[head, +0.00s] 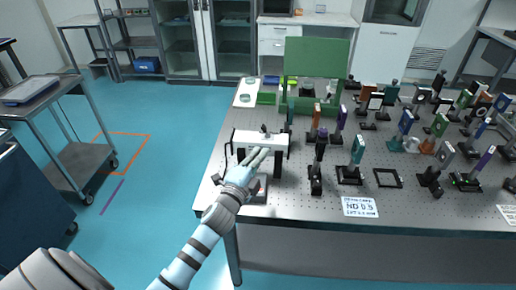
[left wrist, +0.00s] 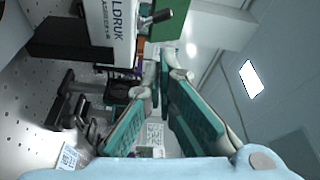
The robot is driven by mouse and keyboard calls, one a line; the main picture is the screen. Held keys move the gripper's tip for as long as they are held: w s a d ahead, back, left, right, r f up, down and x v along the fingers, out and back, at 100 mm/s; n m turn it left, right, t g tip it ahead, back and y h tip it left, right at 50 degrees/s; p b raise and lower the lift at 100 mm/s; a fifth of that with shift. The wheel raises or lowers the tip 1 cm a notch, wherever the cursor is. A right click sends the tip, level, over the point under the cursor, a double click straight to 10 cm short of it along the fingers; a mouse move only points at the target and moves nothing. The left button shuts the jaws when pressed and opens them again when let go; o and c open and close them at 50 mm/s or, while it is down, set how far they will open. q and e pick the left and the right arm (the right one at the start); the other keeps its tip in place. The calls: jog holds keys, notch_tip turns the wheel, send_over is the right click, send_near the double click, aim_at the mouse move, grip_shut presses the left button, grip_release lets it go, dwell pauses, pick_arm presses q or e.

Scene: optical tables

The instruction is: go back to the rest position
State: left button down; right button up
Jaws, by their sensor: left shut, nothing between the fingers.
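My left gripper (head: 260,158) reaches over the front left part of the optical table (head: 300,215) in the head view. It is in front of a white boxy instrument (head: 278,139) on dark legs and partly covers it. In the left wrist view the gripper's green-padded fingers (left wrist: 163,62) come together at their tips, with nothing held between them. The white instrument, with dark lettering, also shows there (left wrist: 112,20), beside the fingertips. I cannot tell whether the gripper touches it. My right gripper is not in view.
Several posts with optics, such as a teal-plated mount (head: 357,150), crowd the table's right side. A label card (head: 360,207) lies near the front edge. A green panel (head: 317,57) stands at the back. A cart (head: 60,140) stands at left; the blue floor (head: 165,165) between is clear.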

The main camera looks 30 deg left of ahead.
pick_arm(q)
jog(key=shift+w+d+f, duration=0.15)
jog(key=shift+w+d, duration=0.05)
jog(key=shift+w, duration=0.15)
jog(key=s+f+n+g+y, duration=0.1)
jog(key=s+f+n+g, duration=0.75)
jog(key=s+f, duration=0.5)
jog(key=s+d+f+n+g+h, duration=0.1)
jog(key=s+d+f+n+g, duration=0.15)
jog(key=s, duration=0.75)
jog(key=s+d+f+n+g+h, duration=0.1)
jog(key=s+d+n+g, duration=0.2)
jog(key=s, duration=0.7)
jog(key=a+f+g, duration=0.2)
jog(key=a+f, duration=0.1)
jog(key=f, duration=1.5)
jog(key=s+f+g, duration=0.1)
jog(key=s+f, duration=1.2)
jog(key=s, duration=0.2)
jog(key=shift+a+f+n, duration=0.3)
jog(key=shift+a+n, duration=0.1)
